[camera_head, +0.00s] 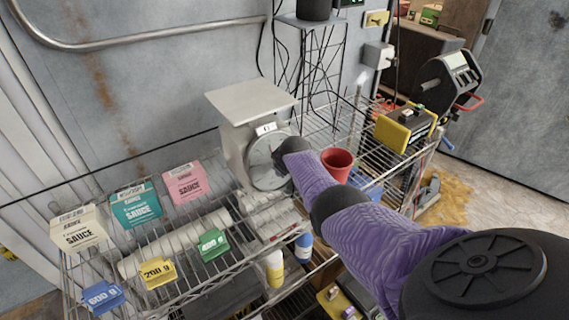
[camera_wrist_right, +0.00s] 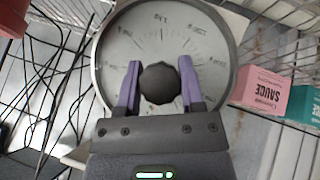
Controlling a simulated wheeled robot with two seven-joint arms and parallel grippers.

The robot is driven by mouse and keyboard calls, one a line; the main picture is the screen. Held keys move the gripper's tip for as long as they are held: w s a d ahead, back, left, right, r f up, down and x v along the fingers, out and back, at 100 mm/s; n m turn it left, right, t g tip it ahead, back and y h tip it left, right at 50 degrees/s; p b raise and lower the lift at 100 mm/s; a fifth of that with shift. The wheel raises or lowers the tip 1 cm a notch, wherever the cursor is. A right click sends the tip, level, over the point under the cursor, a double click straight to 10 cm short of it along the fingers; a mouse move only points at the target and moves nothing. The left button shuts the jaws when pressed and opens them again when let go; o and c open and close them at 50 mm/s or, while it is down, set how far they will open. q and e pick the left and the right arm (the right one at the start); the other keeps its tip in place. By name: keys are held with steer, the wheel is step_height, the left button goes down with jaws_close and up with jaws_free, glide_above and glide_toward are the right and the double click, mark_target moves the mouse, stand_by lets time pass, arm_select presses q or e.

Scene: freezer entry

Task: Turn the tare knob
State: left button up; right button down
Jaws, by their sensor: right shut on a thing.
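The scale (camera_head: 250,103) is a pale grey box with a flat top plate and a round dial (camera_head: 259,163), standing on the wire shelf. In the right wrist view the dial (camera_wrist_right: 165,35) fills the upper middle, and the dark, faceted tare knob (camera_wrist_right: 160,84) sticks out at its centre. My right gripper (camera_wrist_right: 160,65) has its two purple fingers on either side of the knob, shut on it. In the head view my right gripper (camera_head: 283,160) is at the dial and hides the knob. My left gripper is in neither view.
Sauce boxes in white (camera_head: 78,232), teal (camera_head: 136,205) and pink (camera_head: 187,183) stand left of the scale. Yellow (camera_head: 158,273), green (camera_head: 213,245) and blue (camera_head: 103,297) weight tags line the shelf front. A red cup (camera_head: 337,163) stands close behind my right arm.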

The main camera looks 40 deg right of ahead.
steer(key=shift+c, duration=1.1)
jaws_free()
steer(key=p+v, duration=0.8)
steer(key=v, duration=0.1)
steer(key=shift+s+a+r, duration=0.2)
steer(key=shift+s+r, duration=0.05)
steer(key=shift+r, duration=0.05)
